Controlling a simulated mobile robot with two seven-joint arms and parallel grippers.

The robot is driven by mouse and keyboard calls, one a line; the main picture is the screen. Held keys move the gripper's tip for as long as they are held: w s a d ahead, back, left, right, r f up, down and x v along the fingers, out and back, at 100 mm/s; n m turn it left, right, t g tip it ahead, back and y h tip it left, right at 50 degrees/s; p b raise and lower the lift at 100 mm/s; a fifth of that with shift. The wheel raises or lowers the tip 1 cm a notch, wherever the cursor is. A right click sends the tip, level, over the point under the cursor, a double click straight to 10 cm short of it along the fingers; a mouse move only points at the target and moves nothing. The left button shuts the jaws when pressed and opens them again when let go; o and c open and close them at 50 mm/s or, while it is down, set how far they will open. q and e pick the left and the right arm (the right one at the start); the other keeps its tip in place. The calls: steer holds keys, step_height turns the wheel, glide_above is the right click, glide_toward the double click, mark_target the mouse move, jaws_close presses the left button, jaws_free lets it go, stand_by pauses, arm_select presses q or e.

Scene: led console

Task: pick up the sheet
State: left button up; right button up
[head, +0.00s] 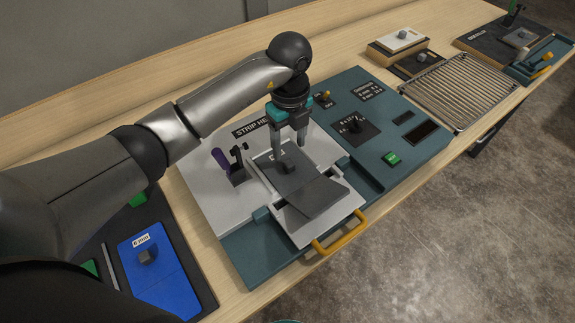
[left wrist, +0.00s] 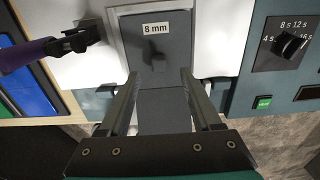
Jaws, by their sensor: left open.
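The dark grey sheet (head: 318,195) lies on the white tray of the strip heater console, its near part at an angle to its far part. In the left wrist view the sheet (left wrist: 172,25) bears an "8 mm" label and a small grey knob (left wrist: 158,62). My left gripper (head: 288,145) is above the sheet's far part, pointing down. Its fingers are open, with the knob between or just beyond the tips in the left wrist view (left wrist: 159,76); contact cannot be told. My right gripper is not in view.
A purple-handled clamp (head: 222,160) stands left of the sheet. A yellow handle (head: 340,235) is at the tray's front. A dial (head: 353,127) and green button (head: 392,158) lie to the right. A blue sheet (head: 165,275) is at lower left, a wire rack (head: 462,90) at far right.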

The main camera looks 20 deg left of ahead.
mark_target(287, 161)
arm_select(q)
steer(key=shift+a+f, duration=0.15)
steer(key=shift+f, duration=2.75)
jaws_close()
